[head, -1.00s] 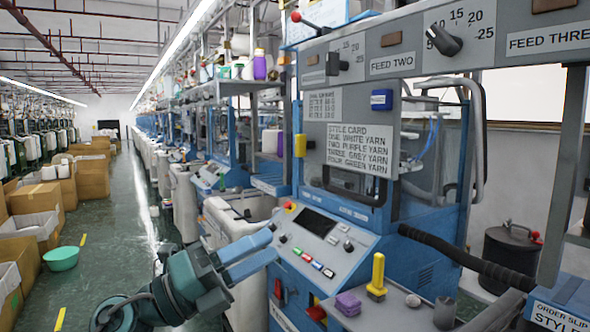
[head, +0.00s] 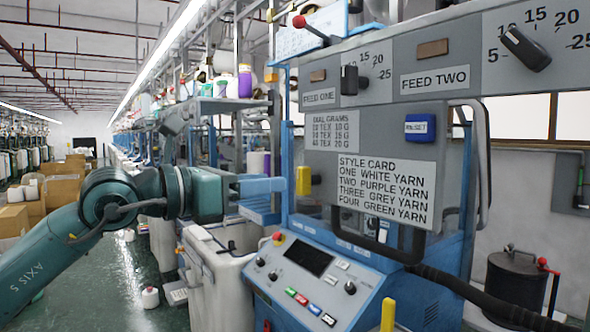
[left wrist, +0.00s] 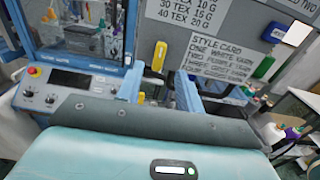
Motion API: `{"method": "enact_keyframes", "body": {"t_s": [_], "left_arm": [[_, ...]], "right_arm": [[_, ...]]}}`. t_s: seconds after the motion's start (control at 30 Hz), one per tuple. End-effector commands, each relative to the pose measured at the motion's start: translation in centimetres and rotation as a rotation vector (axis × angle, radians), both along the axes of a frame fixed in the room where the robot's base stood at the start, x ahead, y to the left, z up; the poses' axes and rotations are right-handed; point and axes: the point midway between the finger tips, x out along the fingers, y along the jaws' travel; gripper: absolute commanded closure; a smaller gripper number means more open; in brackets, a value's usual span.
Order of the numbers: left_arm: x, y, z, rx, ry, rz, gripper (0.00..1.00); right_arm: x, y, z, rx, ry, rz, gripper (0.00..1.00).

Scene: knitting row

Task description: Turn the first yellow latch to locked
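The yellow latch (head: 303,180) is an upright block on the left edge of the machine's grey panel (head: 321,140). My left gripper (head: 284,186) points at it from the left at about its height, its blue fingertips just short of it. In the left wrist view, the fingers of my left gripper (left wrist: 159,82) are apart with nothing gripped. The yellow latch (left wrist: 160,56) shows beyond the gap between them. A second small yellow piece (left wrist: 141,97) shows lower by the left finger; I cannot tell what it is. My right gripper is not in view.
The blue control console (head: 320,285) with buttons is below my gripper. A yellow upright piece (head: 388,315) shows at the bottom edge. The style card (head: 387,190) is on the panel to the right. White bins (head: 215,270) stand left of the console.

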Motion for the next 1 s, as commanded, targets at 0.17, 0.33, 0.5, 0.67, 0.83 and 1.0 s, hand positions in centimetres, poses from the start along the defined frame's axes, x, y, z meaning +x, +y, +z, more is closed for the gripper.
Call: {"method": "enact_keyframes", "body": {"t_s": [0.17,0.33,0.5,0.67,0.83,1.0], "left_arm": [[2.1,-3.0,0.4,-0.001,0.000,-0.003,0.63],[3.3,-4.6,0.2,-0.001,0.000,-0.001,0.63],[3.8,-5.3,0.1,-0.001,-0.001,-0.001,0.63],[3.9,-5.3,0.0,-0.001,-0.001,-0.001,0.63],[3.8,-5.3,0.0,-0.001,-0.001,-0.001,0.70],[3.8,-5.3,0.0,-0.001,0.000,-0.001,0.84]], "right_arm": [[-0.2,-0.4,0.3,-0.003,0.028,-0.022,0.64],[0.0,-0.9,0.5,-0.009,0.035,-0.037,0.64],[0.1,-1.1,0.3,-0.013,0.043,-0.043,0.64],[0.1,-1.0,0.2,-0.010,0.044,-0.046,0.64],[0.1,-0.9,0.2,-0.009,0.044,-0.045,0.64],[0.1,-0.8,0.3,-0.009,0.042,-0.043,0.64]]}}
